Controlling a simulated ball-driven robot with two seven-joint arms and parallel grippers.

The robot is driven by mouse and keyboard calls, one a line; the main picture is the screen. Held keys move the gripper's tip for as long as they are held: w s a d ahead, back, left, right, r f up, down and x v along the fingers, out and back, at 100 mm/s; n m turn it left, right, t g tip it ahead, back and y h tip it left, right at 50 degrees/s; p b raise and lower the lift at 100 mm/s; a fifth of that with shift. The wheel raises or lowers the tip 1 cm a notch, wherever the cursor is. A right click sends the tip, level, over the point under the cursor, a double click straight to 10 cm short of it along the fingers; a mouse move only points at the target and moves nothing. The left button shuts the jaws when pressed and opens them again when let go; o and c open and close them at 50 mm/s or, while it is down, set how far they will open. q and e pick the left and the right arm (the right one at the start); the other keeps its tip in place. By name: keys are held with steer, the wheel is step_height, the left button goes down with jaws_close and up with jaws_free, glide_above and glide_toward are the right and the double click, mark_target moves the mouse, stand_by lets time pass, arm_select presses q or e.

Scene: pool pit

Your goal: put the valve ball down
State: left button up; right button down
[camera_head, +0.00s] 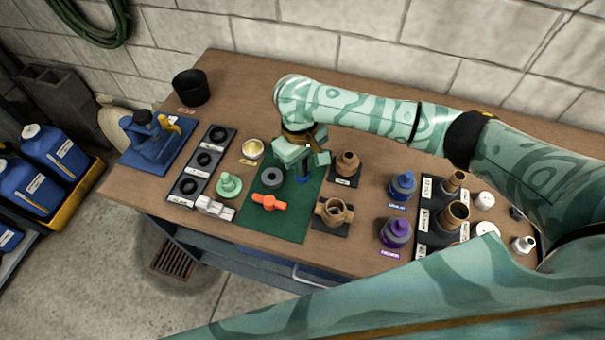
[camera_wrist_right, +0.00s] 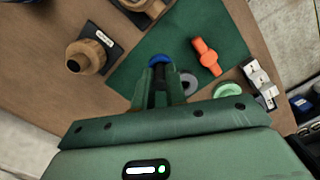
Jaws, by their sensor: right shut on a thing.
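My right gripper (camera_head: 301,170) points down over the right part of the green mat (camera_head: 262,219). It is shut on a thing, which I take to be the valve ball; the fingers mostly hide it. A round blue shape (camera_head: 305,180) shows at the fingertips, also in the wrist view (camera_wrist_right: 159,60); I cannot tell whether it is the ball or something under it. A grey ring (camera_head: 271,178) and an orange handle (camera_head: 269,203) lie on the mat to the left of the gripper. My left gripper is not in view.
Brown valve bodies (camera_head: 334,211) and (camera_head: 347,163) stand right of the mat. Blue (camera_head: 402,186) and purple (camera_head: 395,230) bottles stand farther right. A green flanged part (camera_head: 228,185) and white blocks (camera_head: 215,207) stand left. The mat's front is clear.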

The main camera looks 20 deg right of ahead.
steer(key=f+b, duration=0.1)
steer(key=f, duration=0.1)
steer(key=w+f+b, duration=0.1)
steer(key=f, duration=0.1)
steer(key=w+f+b, duration=0.1)
steer(key=f, duration=0.1)
steer(key=shift+w+d+b, duration=0.1)
steer(key=shift+d+b, duration=0.2)
steer(key=shift+d, duration=0.1)
steer(key=shift+r, duration=0.15)
steer(key=c, duration=1.4)
jaws_free()
steer(key=shift+c, duration=0.2)
step_height(320, 180, up, 12)
steer(key=p, duration=0.6)
steer(key=shift+w+a, duration=0.15)
steer(key=shift+w, duration=0.25)
